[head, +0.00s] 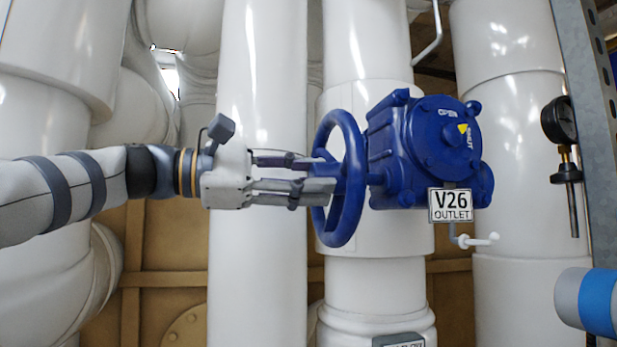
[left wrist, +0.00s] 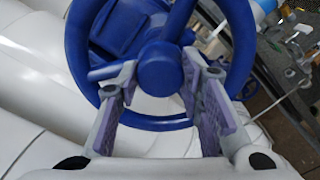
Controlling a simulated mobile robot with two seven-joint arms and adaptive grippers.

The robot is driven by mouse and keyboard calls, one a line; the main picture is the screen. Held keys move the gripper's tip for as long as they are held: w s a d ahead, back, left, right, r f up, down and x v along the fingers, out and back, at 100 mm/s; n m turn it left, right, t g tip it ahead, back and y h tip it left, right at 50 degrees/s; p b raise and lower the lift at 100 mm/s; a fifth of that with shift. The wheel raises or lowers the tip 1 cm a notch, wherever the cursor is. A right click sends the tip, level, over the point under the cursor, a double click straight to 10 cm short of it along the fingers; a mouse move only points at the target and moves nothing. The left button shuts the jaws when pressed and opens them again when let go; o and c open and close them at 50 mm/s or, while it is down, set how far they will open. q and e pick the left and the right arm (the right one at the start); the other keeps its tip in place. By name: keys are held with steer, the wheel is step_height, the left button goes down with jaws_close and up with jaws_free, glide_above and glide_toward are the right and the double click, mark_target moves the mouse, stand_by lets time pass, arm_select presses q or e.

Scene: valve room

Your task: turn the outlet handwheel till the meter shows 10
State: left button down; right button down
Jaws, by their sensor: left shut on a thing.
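The blue outlet handwheel (head: 355,200) stands almost edge-on in the head view, on the left side of a blue valve gearbox (head: 440,135). A plate (head: 451,205) below it reads "V26 OUTLET". My left gripper (head: 325,172) comes from the left and is shut on the handwheel near its middle. In the left wrist view the handwheel (left wrist: 243,50) fills the top, with the fingers (left wrist: 155,90) on either side of the hub and lower rim. A dark round gauge (head: 558,121) at the right is seen from the side; its reading is hidden. My right gripper is out of view.
A thick white pipe (head: 262,80) stands behind my left gripper, with more white pipes on both sides. A grey metal post (head: 598,130) runs along the right edge. A grey and blue cylinder (head: 590,300) juts in at the lower right. A small white handle (head: 480,240) sits below the plate.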

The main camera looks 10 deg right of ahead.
arm_select(q)
steer(key=shift+f, duration=0.1)
stand_by(0.3)
steer(key=c, duration=1.1)
jaws_free()
steer(key=a, duration=1.2)
steer(key=shift+s, duration=0.2)
stand_by(1.3)
